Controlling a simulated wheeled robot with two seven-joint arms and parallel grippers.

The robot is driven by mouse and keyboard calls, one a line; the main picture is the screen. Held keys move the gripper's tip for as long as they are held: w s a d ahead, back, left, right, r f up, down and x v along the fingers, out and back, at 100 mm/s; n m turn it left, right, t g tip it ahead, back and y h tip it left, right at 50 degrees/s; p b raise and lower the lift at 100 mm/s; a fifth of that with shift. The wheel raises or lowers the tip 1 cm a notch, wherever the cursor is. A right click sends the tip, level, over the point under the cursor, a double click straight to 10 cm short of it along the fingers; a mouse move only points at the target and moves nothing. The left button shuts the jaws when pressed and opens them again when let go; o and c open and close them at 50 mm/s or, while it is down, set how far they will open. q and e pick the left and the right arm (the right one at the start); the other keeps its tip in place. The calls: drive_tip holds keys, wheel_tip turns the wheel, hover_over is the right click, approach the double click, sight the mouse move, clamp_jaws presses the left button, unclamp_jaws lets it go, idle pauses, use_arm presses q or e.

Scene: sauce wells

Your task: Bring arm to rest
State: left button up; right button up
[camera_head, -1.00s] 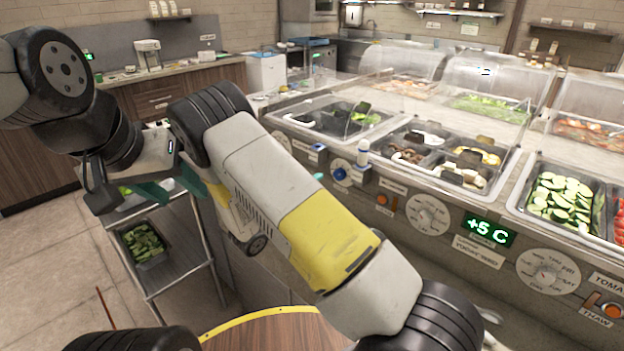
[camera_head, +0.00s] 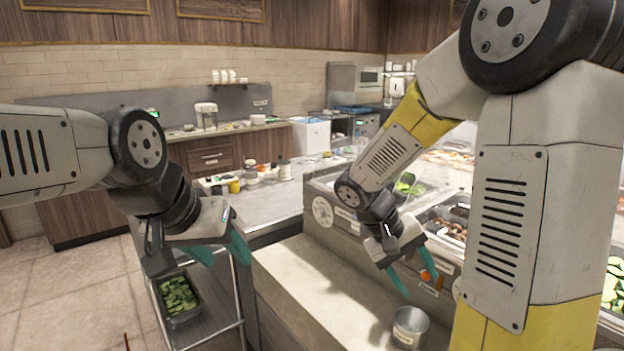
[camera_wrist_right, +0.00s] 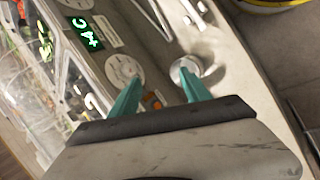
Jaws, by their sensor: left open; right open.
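My left gripper (camera_head: 222,252) is at the left in the head view, with teal fingers apart and nothing between them, above the shelf cart. My right gripper (camera_head: 412,277) is right of the middle, open and empty, its teal fingers pointing down over the counter ledge. A small metal cup (camera_head: 409,327) stands on that ledge just below and in front of the right fingers. In the right wrist view the right gripper (camera_wrist_right: 158,95) is open, and the cup (camera_wrist_right: 186,70) shows near the right fingertip. My right upper arm fills much of the right side.
A cold food counter (camera_head: 325,212) with filled wells stands behind my right arm. A metal cart (camera_head: 206,325) holds a tray of cucumber slices (camera_head: 178,297) at lower left. Bottles and jars (camera_head: 262,172) stand on the steel worktop behind. Floor at far left is clear.

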drive_tip(key=s+a+r+m+t+y, duration=0.1)
drive_tip(key=s+a+r+t+y, duration=0.5)
drive_tip(key=r, duration=0.6)
drive_tip(key=s+a+y, duration=0.1)
drive_tip(key=s+y, duration=0.1)
drive_tip(key=s, duration=0.1)
drive_tip(key=shift+s+a+r+y, duration=0.15)
drive_tip(key=shift+s+r+y, duration=0.1)
drive_tip(key=shift+r+y, duration=0.05)
